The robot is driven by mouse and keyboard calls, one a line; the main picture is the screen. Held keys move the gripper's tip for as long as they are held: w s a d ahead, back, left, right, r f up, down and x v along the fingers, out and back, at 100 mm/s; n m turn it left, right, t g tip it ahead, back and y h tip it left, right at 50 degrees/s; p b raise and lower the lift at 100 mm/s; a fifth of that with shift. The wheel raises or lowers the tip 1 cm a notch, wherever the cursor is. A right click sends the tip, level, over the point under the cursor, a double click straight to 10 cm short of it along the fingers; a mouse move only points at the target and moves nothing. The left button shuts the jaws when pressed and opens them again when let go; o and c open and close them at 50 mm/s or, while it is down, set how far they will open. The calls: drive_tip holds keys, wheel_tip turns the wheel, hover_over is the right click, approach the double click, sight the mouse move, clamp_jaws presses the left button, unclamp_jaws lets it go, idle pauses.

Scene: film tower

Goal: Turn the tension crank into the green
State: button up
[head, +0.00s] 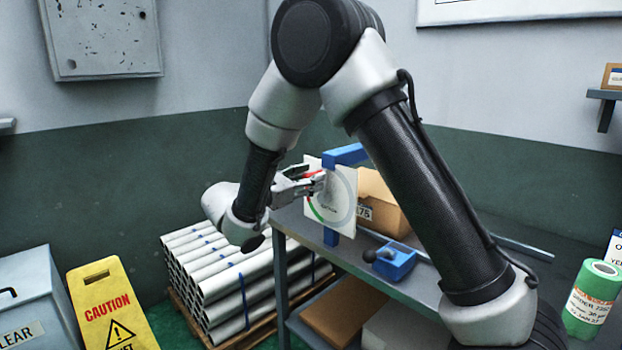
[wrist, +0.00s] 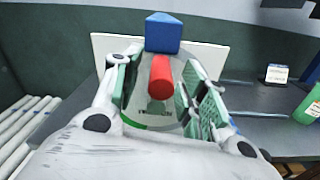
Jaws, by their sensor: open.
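The white dial plate (head: 341,205) stands upright at the bench's near end, held on a blue bracket (head: 346,154). A green arc shows low on its face, partly hidden. The red crank handle (wrist: 161,77) points toward the wrist camera, in front of the plate. Only a bit of red shows beside my fingers in the head view. My gripper (head: 316,181) is at the dial face with its jaws open. In the wrist view the handle lies between the two fingers, with a gap visible on each side. The pointer's position on the scale cannot be made out.
White tubes (head: 238,278) are stacked on a pallet at left, near a yellow caution sign (head: 108,308).

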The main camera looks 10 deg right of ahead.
drive_tip(key=shift+w+d, duration=0.3)
drive_tip(key=shift+d, duration=0.2)
clamp_jaws()
